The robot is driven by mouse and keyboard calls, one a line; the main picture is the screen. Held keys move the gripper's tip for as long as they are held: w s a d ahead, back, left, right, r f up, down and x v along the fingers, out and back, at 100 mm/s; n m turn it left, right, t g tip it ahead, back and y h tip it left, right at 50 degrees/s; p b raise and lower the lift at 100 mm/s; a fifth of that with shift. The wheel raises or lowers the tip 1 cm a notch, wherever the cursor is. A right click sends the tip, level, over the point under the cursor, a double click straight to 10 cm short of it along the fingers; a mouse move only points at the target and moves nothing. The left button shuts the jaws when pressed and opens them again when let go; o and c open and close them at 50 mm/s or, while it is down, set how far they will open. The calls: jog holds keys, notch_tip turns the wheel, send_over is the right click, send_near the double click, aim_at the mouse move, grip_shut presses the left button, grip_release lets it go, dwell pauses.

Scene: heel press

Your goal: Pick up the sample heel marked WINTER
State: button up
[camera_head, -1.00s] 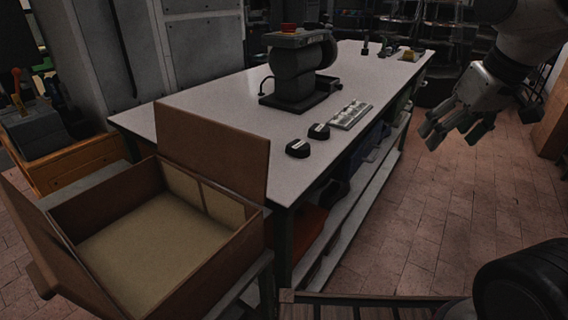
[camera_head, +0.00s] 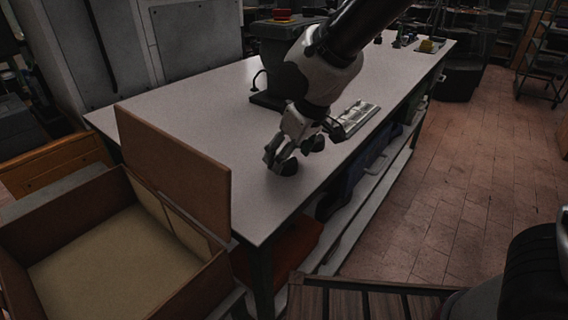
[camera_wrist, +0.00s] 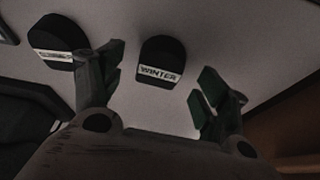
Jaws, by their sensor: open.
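The heel marked WINTER (camera_wrist: 161,61) is a black rounded block with a white label. In the wrist view it lies on the table, between and beyond my fingertips, apart from both. In the head view it is the nearer dark heel (camera_head: 287,167), partly covered by my gripper (camera_head: 279,150). My gripper (camera_wrist: 160,85) is open and empty, pointing down just above it. A second black heel (camera_wrist: 56,41) lies to the left in the wrist view, beyond the left finger. Its label is too small to read. It shows partly behind my gripper in the head view (camera_head: 317,143).
The pale table (camera_head: 210,105) carries a dark press (camera_head: 272,60), partly hidden by my arm, and a silver slotted plate (camera_head: 357,117). An open wooden box (camera_head: 210,277) with a raised lid stands at the table's near end. The tabletop's left side is clear.

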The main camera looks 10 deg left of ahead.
jog(key=shift+x, duration=0.95)
jog(key=shift+c, duration=0.4)
jog(key=c, duration=1.1)
jog(key=shift+o, duration=0.2)
jog(key=shift+r, duration=0.1)
